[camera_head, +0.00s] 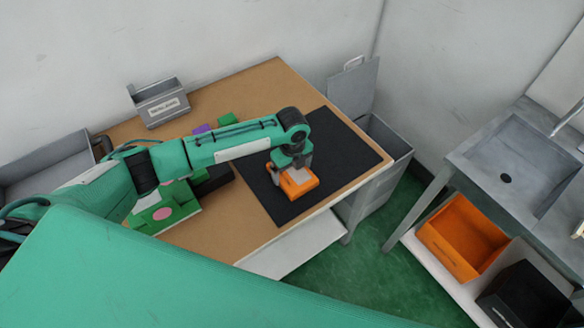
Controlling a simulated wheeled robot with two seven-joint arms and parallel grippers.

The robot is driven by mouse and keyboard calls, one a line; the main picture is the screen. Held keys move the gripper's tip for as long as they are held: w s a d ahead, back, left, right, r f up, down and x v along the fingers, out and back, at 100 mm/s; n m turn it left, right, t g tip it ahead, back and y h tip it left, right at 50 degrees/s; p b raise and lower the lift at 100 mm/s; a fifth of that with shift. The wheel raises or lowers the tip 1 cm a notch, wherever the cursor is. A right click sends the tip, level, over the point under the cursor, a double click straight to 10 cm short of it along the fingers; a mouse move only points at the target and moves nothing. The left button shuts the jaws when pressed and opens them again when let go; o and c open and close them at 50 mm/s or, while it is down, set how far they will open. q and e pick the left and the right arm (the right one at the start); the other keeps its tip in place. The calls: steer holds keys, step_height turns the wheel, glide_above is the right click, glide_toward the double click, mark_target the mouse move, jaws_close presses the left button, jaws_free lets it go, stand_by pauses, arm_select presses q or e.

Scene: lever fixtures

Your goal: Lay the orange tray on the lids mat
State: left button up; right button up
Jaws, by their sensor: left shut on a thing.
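The orange tray (300,184) is a small orange piece with a pale patch on top, over the black mat (340,150) on the brown table. I take this mat as the lids mat; no label on it is readable. My left gripper (289,170) points down and is shut on the orange tray. The gripper covers the tray's far part. I cannot tell whether the tray touches the mat or is held just above it. My right gripper is not in view.
A grey labelled bin (161,103) stands at the table's back left. Green, pink and purple pieces (163,213) lie partly under my left arm. A grey open-lidded container (385,140) stands beyond the table's right edge. An orange bin (462,238) sits below the sink (515,155).

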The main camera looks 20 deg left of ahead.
mark_target(292, 172)
arm_select(q)
steer(key=o, duration=0.8)
steer(key=shift+f, duration=0.1)
steer(key=shift+o, duration=0.2)
step_height(292, 172, up, 12)
steer(key=b, duration=0.2)
